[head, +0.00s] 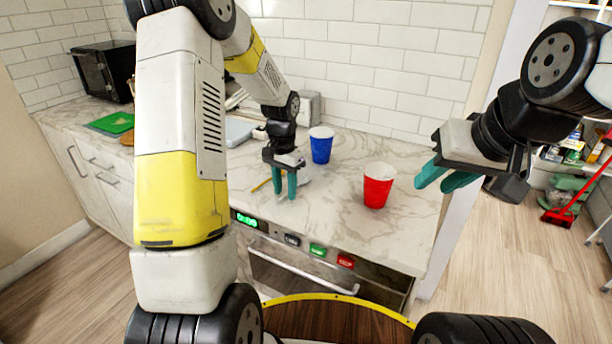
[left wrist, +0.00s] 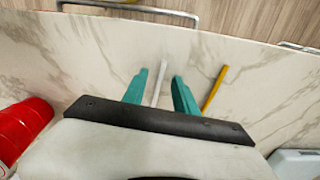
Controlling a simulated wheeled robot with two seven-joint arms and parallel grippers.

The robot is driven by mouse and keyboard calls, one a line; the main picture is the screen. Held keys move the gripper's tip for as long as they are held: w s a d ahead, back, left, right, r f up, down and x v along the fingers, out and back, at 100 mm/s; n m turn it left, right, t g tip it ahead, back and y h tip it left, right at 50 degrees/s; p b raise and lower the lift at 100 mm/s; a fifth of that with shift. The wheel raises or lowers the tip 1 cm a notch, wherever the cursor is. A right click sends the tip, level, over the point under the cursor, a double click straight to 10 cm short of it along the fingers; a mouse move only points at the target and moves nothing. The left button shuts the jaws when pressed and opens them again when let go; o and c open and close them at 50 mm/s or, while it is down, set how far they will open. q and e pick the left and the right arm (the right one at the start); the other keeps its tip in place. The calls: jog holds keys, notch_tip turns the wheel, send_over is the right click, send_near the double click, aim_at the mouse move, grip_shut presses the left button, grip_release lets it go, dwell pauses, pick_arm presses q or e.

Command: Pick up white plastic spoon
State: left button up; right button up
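The white plastic spoon shows as a thin white strip (left wrist: 160,82) lying on the marble counter in the left wrist view. My left gripper (head: 284,194) points down over the counter near its front edge. In the left wrist view its two teal fingers (left wrist: 160,92) stand apart, one on each side of the white strip, with a gap on both sides. The spoon's far part is hidden behind the gripper body. My right gripper (head: 433,187) is in the air to the right of the red cup, its fingers apart and empty.
A yellow stick (left wrist: 214,90) lies close beside the left gripper's finger. A red cup (head: 378,188) and a blue cup (head: 321,148) stand on the counter (head: 330,215) to the right. A green board (head: 112,122) and black microwave (head: 103,70) are at the far left.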

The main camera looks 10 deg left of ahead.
pick_arm(q)
jog(key=shift+f, duration=0.3)
grip_shut()
jog(key=shift+r, duration=0.15)
